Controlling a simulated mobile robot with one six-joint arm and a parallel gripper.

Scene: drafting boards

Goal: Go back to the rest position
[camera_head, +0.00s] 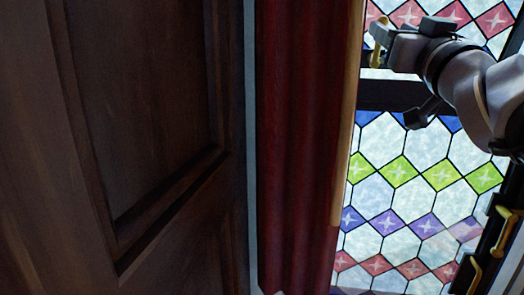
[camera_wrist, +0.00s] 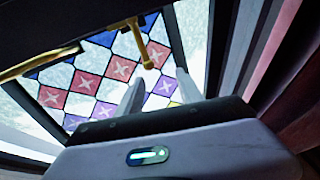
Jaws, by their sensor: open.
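My gripper (camera_head: 379,42) is raised at the upper right of the head view, in front of the stained-glass window (camera_head: 400,215). In the wrist view its two pale fingers (camera_wrist: 160,90) stand apart with nothing held between them. The window's coloured panes (camera_wrist: 105,75) show beyond the fingers. A brass handle (camera_wrist: 140,38) on the dark window frame appears just past the fingertips. I cannot tell whether the gripper touches it.
A dark wooden panelled door or cabinet front (camera_head: 140,130) fills the left of the head view. A red curtain (camera_head: 300,150) hangs between it and the window. More brass handles (camera_head: 505,232) sit on the dark frame at the lower right.

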